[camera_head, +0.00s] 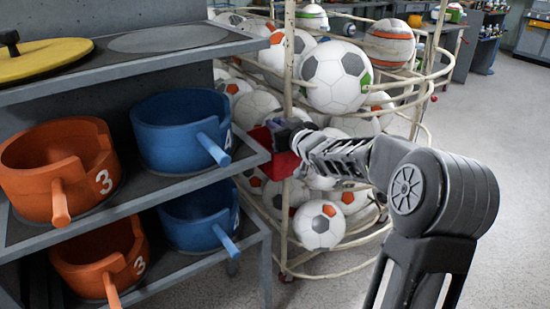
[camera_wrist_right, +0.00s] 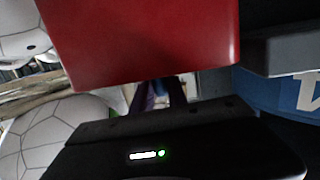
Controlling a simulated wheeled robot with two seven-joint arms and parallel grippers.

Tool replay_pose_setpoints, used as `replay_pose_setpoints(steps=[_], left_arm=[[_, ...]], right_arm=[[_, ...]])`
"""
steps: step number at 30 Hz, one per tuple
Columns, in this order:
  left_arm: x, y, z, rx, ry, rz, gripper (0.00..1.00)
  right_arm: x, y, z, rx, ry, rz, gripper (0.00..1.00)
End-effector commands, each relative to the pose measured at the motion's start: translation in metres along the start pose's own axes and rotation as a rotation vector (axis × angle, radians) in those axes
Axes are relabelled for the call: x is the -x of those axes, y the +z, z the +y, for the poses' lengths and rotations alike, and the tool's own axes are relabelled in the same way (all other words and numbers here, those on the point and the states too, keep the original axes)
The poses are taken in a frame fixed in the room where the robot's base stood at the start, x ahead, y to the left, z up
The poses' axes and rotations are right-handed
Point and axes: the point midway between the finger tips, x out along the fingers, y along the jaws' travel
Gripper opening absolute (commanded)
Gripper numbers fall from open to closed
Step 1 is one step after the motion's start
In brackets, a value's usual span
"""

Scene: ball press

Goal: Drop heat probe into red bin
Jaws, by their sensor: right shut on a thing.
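My right gripper (camera_head: 283,128) is small and dark in the head view, at the shelf's right end in front of the ball cage. It is shut on a red, flat-sided block (camera_head: 284,160), which I take to be the heat probe. My left gripper is not in view.
Blue round bins stand on the middle shelf (camera_head: 165,140) and the lower shelf (camera_head: 185,220), between the orange-red bins and the block. A yellow lid (camera_head: 45,62) lies on the top shelf. A cage of footballs (camera_head: 335,77) stands behind my gripper. Floor at right is clear.

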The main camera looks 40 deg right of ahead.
Motion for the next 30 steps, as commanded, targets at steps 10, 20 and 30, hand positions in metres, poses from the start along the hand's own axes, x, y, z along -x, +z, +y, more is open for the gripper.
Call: replay_pose_setpoints(steps=[10,20,30], left_arm=[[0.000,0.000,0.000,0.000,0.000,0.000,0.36],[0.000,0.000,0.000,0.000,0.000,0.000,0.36],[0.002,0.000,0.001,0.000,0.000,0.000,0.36]], right_arm=[[0.000,-0.001,0.000,0.000,0.000,0.000,0.38],[0.000,0.000,0.000,0.000,0.000,0.000,0.44],[0.036,-0.002,0.001,0.001,0.001,0.002,0.44]])
